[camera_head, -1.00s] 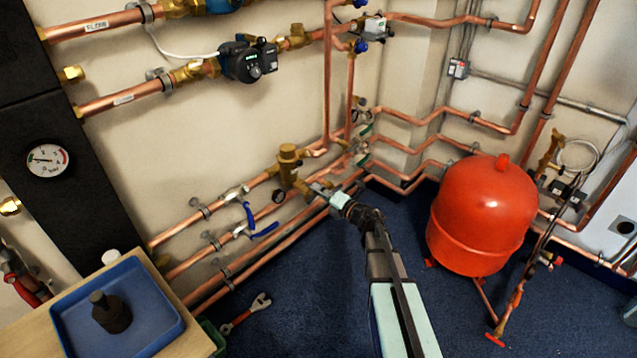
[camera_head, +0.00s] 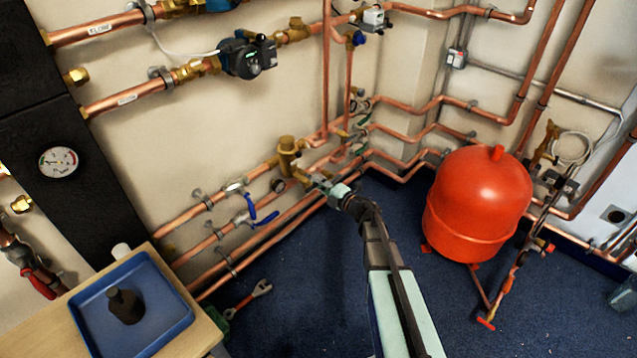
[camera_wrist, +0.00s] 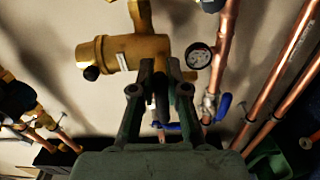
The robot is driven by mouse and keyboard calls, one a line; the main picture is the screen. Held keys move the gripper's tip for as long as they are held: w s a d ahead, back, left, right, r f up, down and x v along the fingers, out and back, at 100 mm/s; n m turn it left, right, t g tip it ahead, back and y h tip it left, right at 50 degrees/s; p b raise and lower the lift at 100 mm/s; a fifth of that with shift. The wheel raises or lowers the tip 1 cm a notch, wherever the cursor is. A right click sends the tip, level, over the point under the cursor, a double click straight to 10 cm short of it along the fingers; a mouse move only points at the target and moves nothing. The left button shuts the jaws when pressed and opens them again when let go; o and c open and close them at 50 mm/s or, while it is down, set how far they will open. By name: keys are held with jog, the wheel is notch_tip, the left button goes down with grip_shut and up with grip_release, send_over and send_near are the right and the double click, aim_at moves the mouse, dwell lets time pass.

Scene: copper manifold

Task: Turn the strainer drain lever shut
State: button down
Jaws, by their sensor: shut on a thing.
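In the head view the brass fitting (camera_head: 288,152) stands on the lower pipework, just up and left of my gripper. My gripper (camera_wrist: 160,72) has its two dark fingers close together below the brass body, around a slim dark part that I take for the drain lever (camera_wrist: 161,96). The fingers hide most of it, so its exact angle cannot be told. In the head view my gripper (camera_head: 318,183) reaches the pipes, its tips small and partly hidden.
Blue valve levers (camera_head: 264,220) sit on nearby pipes, left of my gripper. A small gauge (camera_wrist: 198,55) is close to the right finger. A red expansion vessel (camera_head: 478,205) stands right of my arm. A blue tray (camera_head: 165,337) holding a dark part is at lower left.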

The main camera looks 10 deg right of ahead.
jog(key=shift+f, duration=0.1)
jog(key=c, duration=1.2)
grip_release()
jog(key=v, duration=1.2)
jog(key=shift+a, duration=0.1)
